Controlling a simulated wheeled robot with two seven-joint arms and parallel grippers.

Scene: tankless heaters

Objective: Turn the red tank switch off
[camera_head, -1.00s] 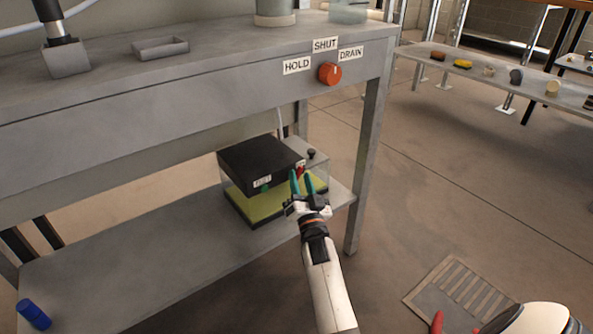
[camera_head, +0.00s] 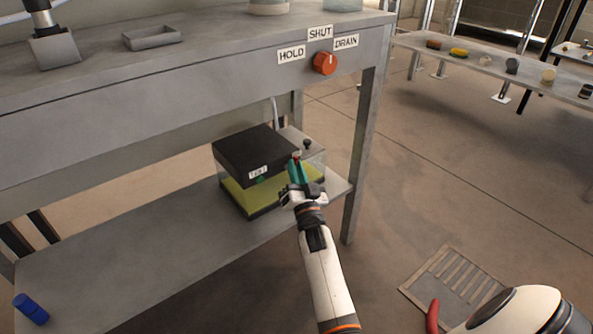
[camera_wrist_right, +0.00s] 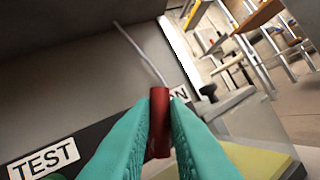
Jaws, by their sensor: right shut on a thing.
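The black-topped tank (camera_head: 255,150) with yellow-green contents sits on the lower shelf under the bench. Its red switch (camera_head: 297,158) is at the front right corner of the black top. In the right wrist view the switch (camera_wrist_right: 160,122) is a red cylinder between the teal fingers. My right gripper (camera_head: 299,170) is shut on it, its fingers touching both sides. A label ending in N (camera_wrist_right: 179,93) is partly hidden behind the switch. A TEST label (camera_wrist_right: 43,159) is to the left. My left gripper is not in view.
An orange-red knob (camera_head: 325,63) with HOLD, SHUT and DRAIN labels is on the bench front above. A bench leg (camera_head: 359,160) stands right of the tank. A black knob (camera_head: 306,145) stands behind the switch. A blue cylinder (camera_head: 31,309) lies at lower left.

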